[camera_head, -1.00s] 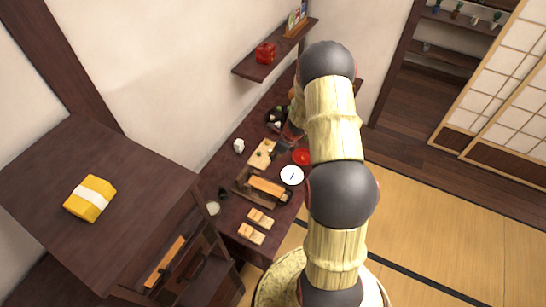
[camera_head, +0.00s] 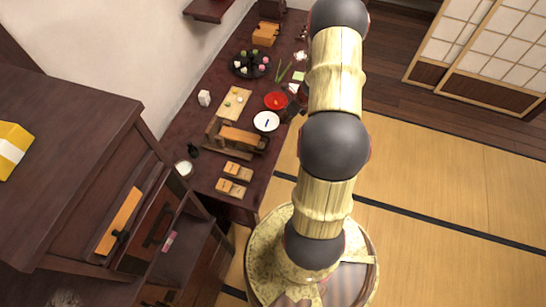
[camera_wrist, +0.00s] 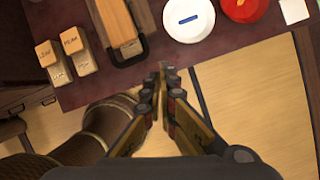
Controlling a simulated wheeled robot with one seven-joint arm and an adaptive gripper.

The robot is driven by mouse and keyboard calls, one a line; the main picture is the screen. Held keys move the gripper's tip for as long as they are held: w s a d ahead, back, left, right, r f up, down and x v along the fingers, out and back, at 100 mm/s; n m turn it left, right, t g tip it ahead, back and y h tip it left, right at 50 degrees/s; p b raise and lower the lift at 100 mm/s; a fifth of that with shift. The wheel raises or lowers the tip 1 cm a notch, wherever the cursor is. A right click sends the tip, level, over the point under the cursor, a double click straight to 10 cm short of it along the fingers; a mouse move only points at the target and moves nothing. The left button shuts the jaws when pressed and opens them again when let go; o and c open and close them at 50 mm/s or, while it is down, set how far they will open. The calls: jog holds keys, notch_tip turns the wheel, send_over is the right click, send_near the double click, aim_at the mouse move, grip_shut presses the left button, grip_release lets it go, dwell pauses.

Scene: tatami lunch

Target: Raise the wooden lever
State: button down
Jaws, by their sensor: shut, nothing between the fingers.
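On the dark table, an orange wooden bar (camera_head: 240,136) lies in a dark wooden frame with a black handle-like end. The same bar shows in the wrist view (camera_wrist: 117,25), at the top left. Another orange wooden bar (camera_head: 119,221) with a black knob is set in the front of the dark cabinet at left. I cannot tell which of the two is the lever. In the wrist view my gripper (camera_wrist: 160,78) is shut and empty, its fingertips together near the table edge, right of and below the framed bar. In the head view the fingertips are not clearly visible.
A white plate (camera_head: 266,121) and red bowl (camera_head: 275,100) stand beside the frame. Labelled wooden blocks (camera_head: 231,188) lie near the front edge. A black plate of sweets (camera_head: 250,64) is farther back. The tatami floor (camera_head: 440,170) at right is clear.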

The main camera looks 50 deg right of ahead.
jog(key=s+f+m+t+y+b, duration=0.1)
jog(key=s+f+t+b, duration=0.1)
jog(key=s+f+b, duration=0.45)
jog(key=s+f+t+y+b, duration=0.1)
jog(key=s+f+b, duration=0.3)
jog(key=f+b, duration=0.6)
jog(key=w+a+r+n+t+y+b, duration=0.1)
jog(key=w+a+r+n+t, duration=0.2)
jog(key=a+r+n, duration=0.1)
jog(key=shift+r+n+t+y, duration=0.3)
jog(key=shift+r+n, duration=0.1)
jog(key=b+x, duration=0.2)
jog(key=x, duration=0.8)
jog(key=shift+s+b, duration=0.1)
jog(key=shift+b, duration=0.2)
jog(key=shift+r, duration=0.1)
